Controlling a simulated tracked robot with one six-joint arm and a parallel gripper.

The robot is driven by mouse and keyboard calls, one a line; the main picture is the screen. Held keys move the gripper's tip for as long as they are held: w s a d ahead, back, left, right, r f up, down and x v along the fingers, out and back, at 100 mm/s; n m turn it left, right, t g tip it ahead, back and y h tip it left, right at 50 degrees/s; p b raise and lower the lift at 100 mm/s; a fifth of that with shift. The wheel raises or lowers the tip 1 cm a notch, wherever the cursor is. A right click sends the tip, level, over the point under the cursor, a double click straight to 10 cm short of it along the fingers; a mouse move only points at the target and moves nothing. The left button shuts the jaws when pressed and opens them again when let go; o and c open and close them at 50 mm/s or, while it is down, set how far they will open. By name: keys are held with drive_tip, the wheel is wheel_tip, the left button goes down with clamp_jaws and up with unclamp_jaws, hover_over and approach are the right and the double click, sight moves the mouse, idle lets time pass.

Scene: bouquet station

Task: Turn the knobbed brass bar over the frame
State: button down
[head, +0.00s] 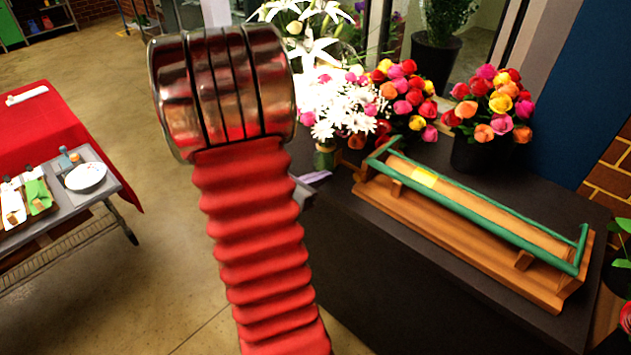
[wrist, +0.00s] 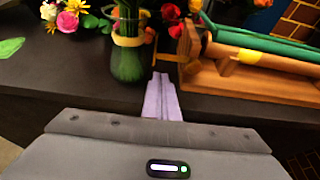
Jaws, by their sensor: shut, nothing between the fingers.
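A wooden frame (head: 440,231) stands on the dark counter at the right, holding a long pale roll (head: 505,208) with a yellow patch. A green bar (head: 480,219) with bent ends runs along the frame's near side in the head view. The frame (wrist: 225,88) and green bar (wrist: 262,45) also show at the upper right of the wrist view. My gripper (wrist: 162,82) has pale lilac fingers, shut and empty, left of the frame and apart from the bar. Its fingers also show in the head view (head: 316,177), partly behind my arm.
A glass vase (wrist: 128,58) of white flowers stands close by the fingers. Black buckets of roses (head: 475,152) stand behind the frame. The counter (head: 415,272) is clear in front of it. A grey cart (head: 100,200) stands at the left.

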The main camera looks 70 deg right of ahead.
sight(351, 166)
drive_tip(key=shift+x, duration=3.6)
